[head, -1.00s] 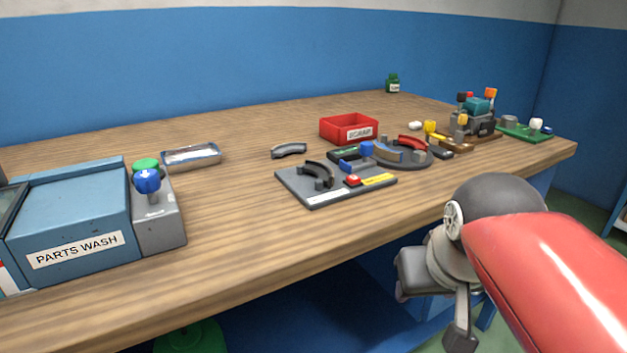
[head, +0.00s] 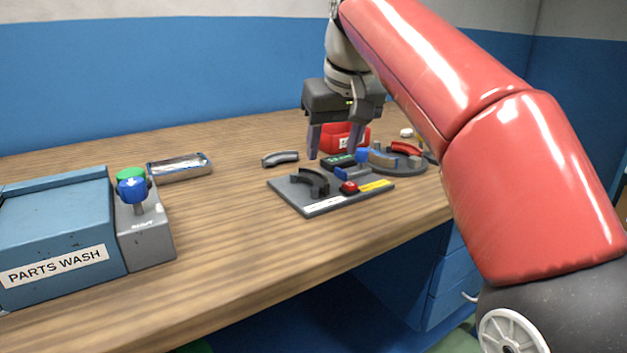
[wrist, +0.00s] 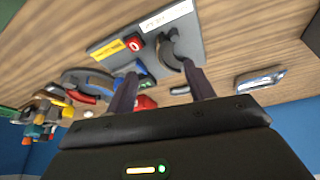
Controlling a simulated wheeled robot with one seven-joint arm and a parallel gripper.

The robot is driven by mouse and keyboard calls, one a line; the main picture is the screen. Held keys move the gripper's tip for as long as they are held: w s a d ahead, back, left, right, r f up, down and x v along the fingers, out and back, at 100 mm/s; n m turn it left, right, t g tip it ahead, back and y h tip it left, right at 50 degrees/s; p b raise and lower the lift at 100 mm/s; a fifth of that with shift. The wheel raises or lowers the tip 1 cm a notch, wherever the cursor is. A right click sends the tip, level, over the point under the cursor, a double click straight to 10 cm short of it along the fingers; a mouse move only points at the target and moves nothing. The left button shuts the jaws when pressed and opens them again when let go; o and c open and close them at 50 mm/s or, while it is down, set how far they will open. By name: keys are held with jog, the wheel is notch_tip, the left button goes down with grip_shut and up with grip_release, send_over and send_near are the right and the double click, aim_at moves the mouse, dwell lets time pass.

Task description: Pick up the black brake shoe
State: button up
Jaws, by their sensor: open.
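The black brake shoe (head: 313,182) is a dark curved piece on the left part of a grey plate (head: 290,195) on the bench. In the wrist view the brake shoe (wrist: 170,50) shows as a dark arc beyond the fingertips. My gripper (head: 332,156) is open and empty, fingers pointing down, above and behind the plate in the head view. In the wrist view the gripper's fingers (wrist: 159,71) are spread and apart from the shoe, which lies nearer the right fingertip in the picture.
The plate also carries a red button block (head: 349,187) and a blue block (head: 352,173). A lighter grey curved piece (head: 281,159) lies behind it. A red bin (head: 335,138) stands behind my fingers. A metal tray (head: 180,166) and parts-wash box (head: 60,230) are left.

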aim_at(320, 177)
jog(key=shift+w+a, duration=0.25)
jog(key=shift+w, duration=0.35)
jog(key=b+x, duration=0.1)
jog(key=x, duration=0.3)
jog(key=b+x, duration=0.1)
jog(key=x, duration=0.2)
jog(key=shift+s+a+f+b, duration=0.15)
jog(key=shift+s+a+b, duration=0.1)
jog(key=shift+a+b, duration=0.1)
grip_shut()
